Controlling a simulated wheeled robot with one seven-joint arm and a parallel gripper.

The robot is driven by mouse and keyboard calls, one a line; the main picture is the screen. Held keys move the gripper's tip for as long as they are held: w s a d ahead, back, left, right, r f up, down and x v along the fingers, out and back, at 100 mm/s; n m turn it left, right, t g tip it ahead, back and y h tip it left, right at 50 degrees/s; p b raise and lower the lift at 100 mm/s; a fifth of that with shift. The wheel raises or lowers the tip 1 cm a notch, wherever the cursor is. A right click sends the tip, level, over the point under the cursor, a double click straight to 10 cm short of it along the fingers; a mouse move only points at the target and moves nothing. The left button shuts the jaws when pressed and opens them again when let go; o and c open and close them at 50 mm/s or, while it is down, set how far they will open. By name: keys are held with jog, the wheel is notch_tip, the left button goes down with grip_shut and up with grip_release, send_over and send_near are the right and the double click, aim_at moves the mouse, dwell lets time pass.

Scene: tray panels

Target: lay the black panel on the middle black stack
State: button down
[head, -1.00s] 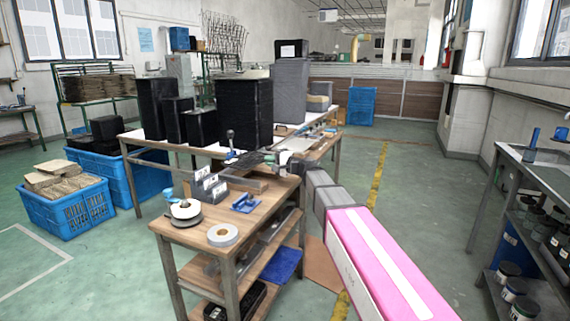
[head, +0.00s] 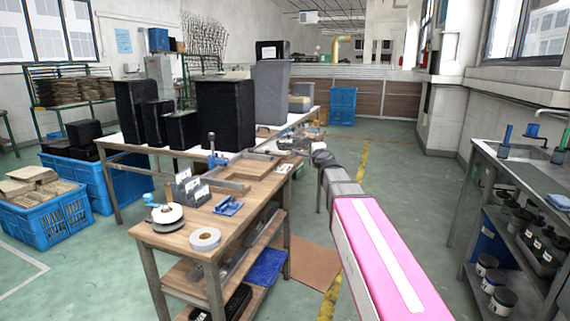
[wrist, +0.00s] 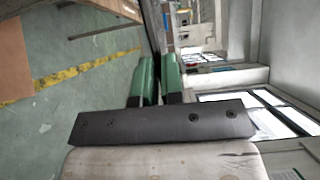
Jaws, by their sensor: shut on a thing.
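Several black stacks stand on the long white table: a tall one at the left (head: 135,112), two shorter ones beside it (head: 157,122) (head: 182,129), and a wide tall one (head: 225,112) at the right. I cannot tell for sure which is the middle one. My gripper (head: 323,157) is right of the tables, apart from the stacks. In the wrist view, its green fingers (wrist: 159,75) are shut on the black panel (wrist: 153,25), a thin dark strip seen edge-on. The panel's face is hidden from this angle, and it is not clear in the head view.
A wooden workbench (head: 185,234) with tape rolls (head: 205,238), a blue tool (head: 228,205) and trays stands in front of the stacks. A grey stack (head: 270,90) stands right of the black ones. Blue crates (head: 45,215) are at left, a shelf bench (head: 525,190) at right. The marked aisle between is open.

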jog(key=s+d+r+m+h, duration=0.2)
jog(key=d+r+h, duration=0.1)
jog(key=d+r, duration=0.3)
jog(key=shift+d, duration=0.65)
